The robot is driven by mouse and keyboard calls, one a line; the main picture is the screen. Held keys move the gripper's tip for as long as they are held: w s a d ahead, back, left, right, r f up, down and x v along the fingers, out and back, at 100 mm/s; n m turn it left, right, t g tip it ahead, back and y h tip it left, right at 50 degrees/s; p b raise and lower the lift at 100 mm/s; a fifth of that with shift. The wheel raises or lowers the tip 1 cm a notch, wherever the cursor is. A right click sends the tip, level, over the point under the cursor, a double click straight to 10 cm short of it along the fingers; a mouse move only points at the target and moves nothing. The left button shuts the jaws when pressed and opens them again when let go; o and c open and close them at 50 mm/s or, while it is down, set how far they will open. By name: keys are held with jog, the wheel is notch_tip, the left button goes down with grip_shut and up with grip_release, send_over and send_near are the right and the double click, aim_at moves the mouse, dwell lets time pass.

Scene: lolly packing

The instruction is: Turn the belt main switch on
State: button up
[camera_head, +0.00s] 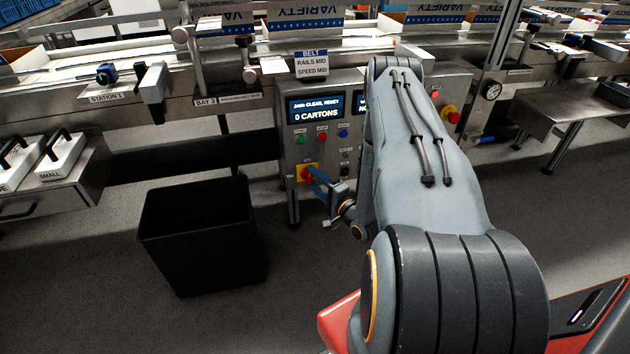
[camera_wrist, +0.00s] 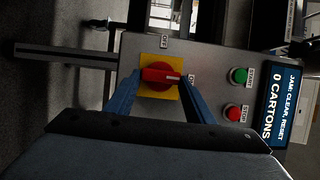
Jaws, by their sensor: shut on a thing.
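The belt main switch is a red rotary handle (camera_head: 306,174) on a yellow plate at the lower left of the grey control panel. In the wrist view the red handle (camera_wrist: 160,77) lies across the picture, its white mark toward a small label on the right that I cannot read. An OFF label (camera_wrist: 163,41) sits above the yellow plate (camera_wrist: 155,92) in that view. My gripper (camera_head: 316,176) reaches the switch from the right. Its blue fingers (camera_wrist: 161,82) are on both sides of the handle, shut on it.
The control panel display (camera_head: 315,108) reads "JAM: CLEAR, RESET" and "0 CARTONS". Green start (camera_wrist: 238,75) and red stop (camera_wrist: 233,110) buttons are near the switch. A black bin (camera_head: 200,235) stands on the floor left of my gripper. A red emergency button (camera_head: 451,115) is right of my arm.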

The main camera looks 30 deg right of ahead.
dwell(0.3)
jog(key=o, duration=1.1)
jog(key=shift+c, duration=0.2)
jog(key=s, duration=0.7)
jog(key=shift+s+d+p, duration=0.35)
jog(key=shift+s+d, duration=0.05)
jog(key=shift+d, duration=0.05)
